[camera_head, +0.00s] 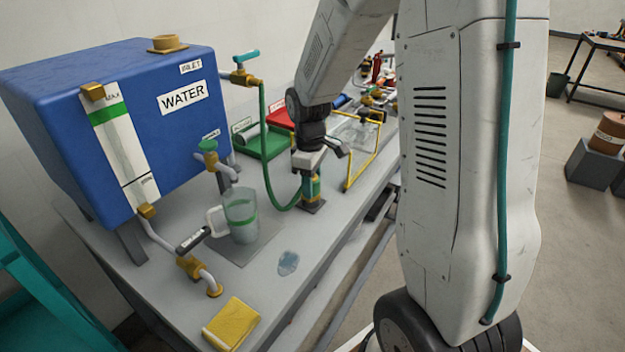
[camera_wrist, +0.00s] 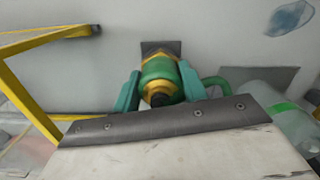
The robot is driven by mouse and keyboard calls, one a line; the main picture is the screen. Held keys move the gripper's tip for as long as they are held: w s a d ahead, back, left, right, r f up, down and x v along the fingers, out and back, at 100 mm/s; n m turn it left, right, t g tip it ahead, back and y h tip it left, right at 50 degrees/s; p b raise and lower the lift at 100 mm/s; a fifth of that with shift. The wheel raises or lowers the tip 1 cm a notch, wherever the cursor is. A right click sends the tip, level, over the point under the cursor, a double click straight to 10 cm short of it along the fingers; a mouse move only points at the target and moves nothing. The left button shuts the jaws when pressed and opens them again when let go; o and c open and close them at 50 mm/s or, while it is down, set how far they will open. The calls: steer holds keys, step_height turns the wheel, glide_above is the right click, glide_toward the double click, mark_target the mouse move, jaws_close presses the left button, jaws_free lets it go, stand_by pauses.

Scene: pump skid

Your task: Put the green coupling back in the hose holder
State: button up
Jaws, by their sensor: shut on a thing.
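The green coupling (camera_head: 316,188), with yellow bands, is upright at the end of the green hose (camera_head: 264,150), under my gripper (camera_head: 313,176). In the wrist view the teal fingers of my gripper (camera_wrist: 159,80) are shut on the two sides of the coupling (camera_wrist: 161,71). A dark square plate (camera_head: 314,207), which looks like the base of the hose holder, is right below the coupling; its edge also shows in the wrist view (camera_wrist: 160,46). My gripper and the coupling hide most of the holder, so I cannot tell whether the coupling is seated or just above.
A clear jug (camera_head: 241,222) with a green band stands left of the coupling. A puddle (camera_head: 288,263) and a yellow pad (camera_head: 231,324) lie nearer on the bench. A yellow frame (camera_head: 363,160) stands close to the right. The blue water tank (camera_head: 130,75) is at the left.

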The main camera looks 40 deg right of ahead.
steer(key=o, duration=1.2)
step_height(320, 180, up, 8)
steer(key=shift+w+a+f, duration=0.1)
steer(key=shift+w+f, duration=0.05)
